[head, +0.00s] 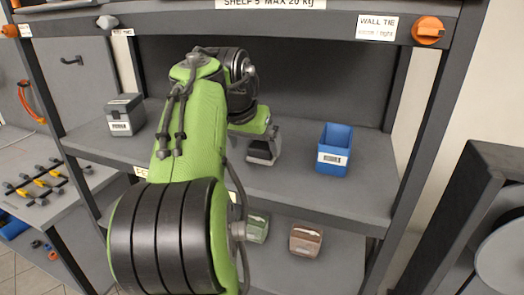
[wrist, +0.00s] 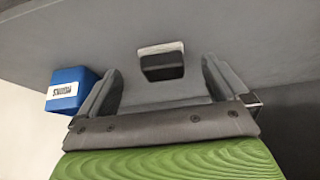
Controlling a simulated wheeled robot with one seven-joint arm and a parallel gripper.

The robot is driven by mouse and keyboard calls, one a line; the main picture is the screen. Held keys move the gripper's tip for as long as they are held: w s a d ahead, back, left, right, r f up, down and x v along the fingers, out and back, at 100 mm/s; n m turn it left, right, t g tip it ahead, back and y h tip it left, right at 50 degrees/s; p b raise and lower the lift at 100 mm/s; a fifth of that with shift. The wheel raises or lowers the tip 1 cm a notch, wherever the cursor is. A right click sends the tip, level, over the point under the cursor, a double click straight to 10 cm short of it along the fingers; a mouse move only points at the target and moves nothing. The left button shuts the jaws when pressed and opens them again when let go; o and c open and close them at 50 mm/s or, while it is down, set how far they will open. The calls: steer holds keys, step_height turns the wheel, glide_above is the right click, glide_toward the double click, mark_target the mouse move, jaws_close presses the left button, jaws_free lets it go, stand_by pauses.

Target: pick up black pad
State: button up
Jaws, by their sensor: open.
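A small dark block with a pale grey edge, which looks like the black pad (wrist: 162,64), shows in the wrist view on the grey shelf. It lies ahead of my gripper (wrist: 161,78), in line with the gap between the two fingers. The fingers are apart, with nothing held between them. In the head view my gripper (head: 262,150) hangs low over the middle shelf, left of the blue bin.
The blue bin (head: 334,149) stands right of my gripper; it is at left in the wrist view (wrist: 70,90). A grey box (head: 125,115) is at the shelf's left. Green (head: 257,228) and brown (head: 306,240) bins sit below. The shelf above (head: 300,25) limits height.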

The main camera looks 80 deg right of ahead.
mark_target(262, 145)
steer(key=d, duration=0.1)
steer(key=d+p, duration=0.1)
steer(key=d, duration=0.1)
steer(key=shift+s+r, duration=0.1)
steer(key=shift+s, duration=0.15)
steer(key=shift+d+p, duration=0.3)
steer(key=shift+d, duration=0.15)
steer(key=b+x, duration=0.1)
steer(key=x, duration=0.4)
steer(key=shift+f, duration=0.25)
steer(key=shift+a+r, duration=0.1)
steer(key=shift+a, duration=0.05)
steer(key=shift+c, duration=0.2)
steer(key=c, duration=1.1)
steer(key=shift+o, duration=0.2)
